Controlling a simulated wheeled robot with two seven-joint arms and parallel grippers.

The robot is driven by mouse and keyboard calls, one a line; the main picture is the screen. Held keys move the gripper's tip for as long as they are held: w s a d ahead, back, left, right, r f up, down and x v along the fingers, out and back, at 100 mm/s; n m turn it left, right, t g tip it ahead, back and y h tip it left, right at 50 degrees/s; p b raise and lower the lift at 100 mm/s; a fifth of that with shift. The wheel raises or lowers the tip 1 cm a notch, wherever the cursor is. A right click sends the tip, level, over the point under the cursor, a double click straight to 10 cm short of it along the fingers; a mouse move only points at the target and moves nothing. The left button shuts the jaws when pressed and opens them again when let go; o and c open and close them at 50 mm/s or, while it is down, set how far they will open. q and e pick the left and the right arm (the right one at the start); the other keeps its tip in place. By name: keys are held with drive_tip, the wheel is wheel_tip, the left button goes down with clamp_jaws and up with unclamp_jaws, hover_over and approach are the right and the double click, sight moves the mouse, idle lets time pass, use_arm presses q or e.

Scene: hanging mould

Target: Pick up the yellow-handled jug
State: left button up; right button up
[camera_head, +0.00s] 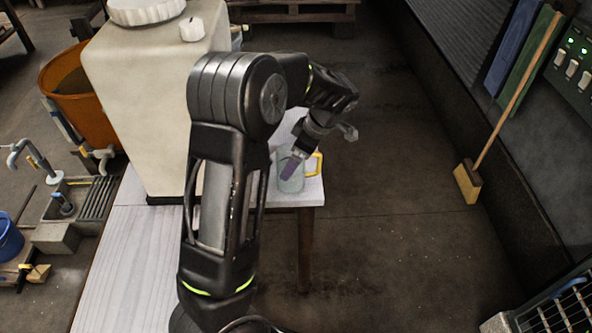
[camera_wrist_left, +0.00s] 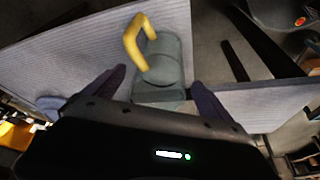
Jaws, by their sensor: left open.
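The jug (camera_head: 291,183) is grey-green with a yellow handle (camera_head: 317,165). It stands on the right end of the pale table, partly hidden by my left gripper (camera_head: 293,165). In the left wrist view the jug (camera_wrist_left: 160,88) lies between and just past the fingertips of my left gripper (camera_wrist_left: 159,77). The fingers are spread, one on each side of the jug's body. The yellow handle (camera_wrist_left: 135,42) sticks out at the upper left, outside the fingers. I cannot tell whether a finger touches the jug. My right gripper is not in view.
A large cream container (camera_head: 135,105) stands on the table (camera_head: 125,270), left of my arm. An orange tub (camera_head: 75,85) is behind it. A broom (camera_head: 468,183) leans by the right wall. The floor right of the table is clear.

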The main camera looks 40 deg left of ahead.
use_arm(q)
drive_tip(key=p+x, duration=0.1)
drive_tip(key=x, duration=0.3)
drive_tip(key=shift+a, duration=0.1)
drive_tip(key=shift+a+f, duration=0.15)
drive_tip(key=shift+f, duration=0.4)
drive_tip(key=shift+c, duration=0.4)
drive_tip(key=c, duration=1.4)
drive_tip(key=shift+r, duration=0.15)
drive_tip(key=shift+c, duration=0.2)
wheel_tip(320, 180, up, 10)
drive_tip(key=b, duration=0.1)
